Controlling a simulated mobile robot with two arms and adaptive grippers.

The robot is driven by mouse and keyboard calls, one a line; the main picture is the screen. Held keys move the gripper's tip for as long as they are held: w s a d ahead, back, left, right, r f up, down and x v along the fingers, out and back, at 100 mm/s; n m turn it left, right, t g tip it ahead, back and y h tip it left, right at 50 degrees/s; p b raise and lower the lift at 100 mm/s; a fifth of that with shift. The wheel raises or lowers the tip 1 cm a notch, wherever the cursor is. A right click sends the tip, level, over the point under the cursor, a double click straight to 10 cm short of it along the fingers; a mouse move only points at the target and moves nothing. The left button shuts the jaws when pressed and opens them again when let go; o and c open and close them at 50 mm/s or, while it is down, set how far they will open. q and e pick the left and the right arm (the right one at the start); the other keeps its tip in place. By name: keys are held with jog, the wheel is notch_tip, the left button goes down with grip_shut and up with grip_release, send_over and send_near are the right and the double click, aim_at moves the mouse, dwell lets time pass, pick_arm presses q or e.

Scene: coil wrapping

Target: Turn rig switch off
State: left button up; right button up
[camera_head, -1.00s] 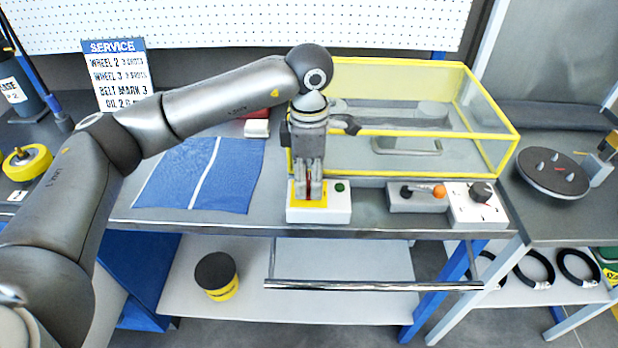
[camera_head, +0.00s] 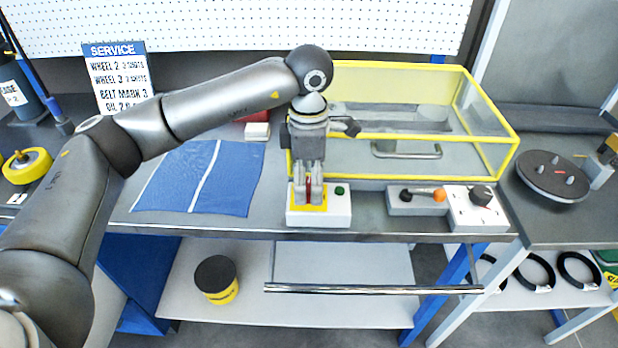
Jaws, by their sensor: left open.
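The rig switch is a white box (camera_head: 337,208) with a yellow plate (camera_head: 296,206), a red lever (camera_head: 308,190) and a green button (camera_head: 340,191). It sits at the front edge of the bench. My left gripper (camera_head: 309,200) points down over the yellow plate. Its fingers are open, one on each side of the red lever, which shows between them. I cannot tell whether either finger touches the lever. The fingers hide part of the plate and lever. My right gripper is not in view.
A yellow-framed clear guard (camera_head: 440,179) stands just behind the switch. To its right are a grey box with an orange-knobbed lever (camera_head: 438,193) and a white box with a black dial (camera_head: 480,195). A blue mat (camera_head: 225,185) lies on the left.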

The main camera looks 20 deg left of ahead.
aim_at(309, 184)
pick_arm(q)
notch_tip(309, 184, up, 12)
dwell(0.4)
jog(key=shift+f, duration=0.15)
